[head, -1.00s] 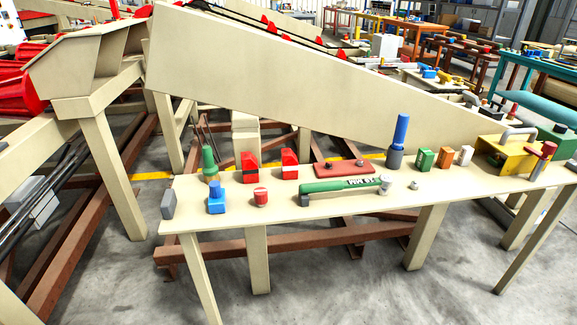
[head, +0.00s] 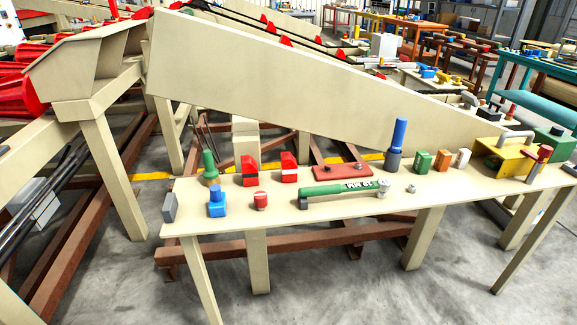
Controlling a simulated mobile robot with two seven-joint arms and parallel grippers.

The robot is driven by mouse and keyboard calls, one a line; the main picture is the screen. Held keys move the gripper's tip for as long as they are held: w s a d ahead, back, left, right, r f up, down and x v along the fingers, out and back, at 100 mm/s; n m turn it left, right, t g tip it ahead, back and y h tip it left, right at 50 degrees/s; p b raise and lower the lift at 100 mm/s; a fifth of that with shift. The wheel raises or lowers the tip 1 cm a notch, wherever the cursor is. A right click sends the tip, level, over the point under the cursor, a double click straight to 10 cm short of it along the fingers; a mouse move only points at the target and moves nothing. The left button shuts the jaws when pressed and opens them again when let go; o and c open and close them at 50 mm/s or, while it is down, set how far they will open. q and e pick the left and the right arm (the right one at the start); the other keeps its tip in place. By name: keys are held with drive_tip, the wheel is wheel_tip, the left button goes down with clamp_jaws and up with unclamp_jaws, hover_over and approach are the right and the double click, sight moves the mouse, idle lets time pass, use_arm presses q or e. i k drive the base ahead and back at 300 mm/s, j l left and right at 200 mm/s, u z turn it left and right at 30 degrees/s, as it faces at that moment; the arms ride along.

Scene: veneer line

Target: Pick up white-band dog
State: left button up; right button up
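Two red wedge-shaped blocks stand side by side near the back edge of the cream table (head: 420,196): a left red block (head: 250,171) and a right red block (head: 289,168). Neither of my grippers is in view.
A green cone-shaped piece (head: 209,168), blue block (head: 217,204) and grey block (head: 169,207) stand at the left. A green-handled tool (head: 335,189), red plate (head: 342,171) and blue-topped cylinder (head: 397,145) are to the right. A long beige panel (head: 290,85) rises behind.

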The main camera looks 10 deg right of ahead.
sight(288, 164)
drive_tip(key=i+l+z, duration=0.15)
drive_tip(key=i+z, duration=0.15)
drive_tip(key=i, duration=0.2)
drive_tip(key=i+z, duration=0.25)
drive_tip(key=i, duration=0.2)
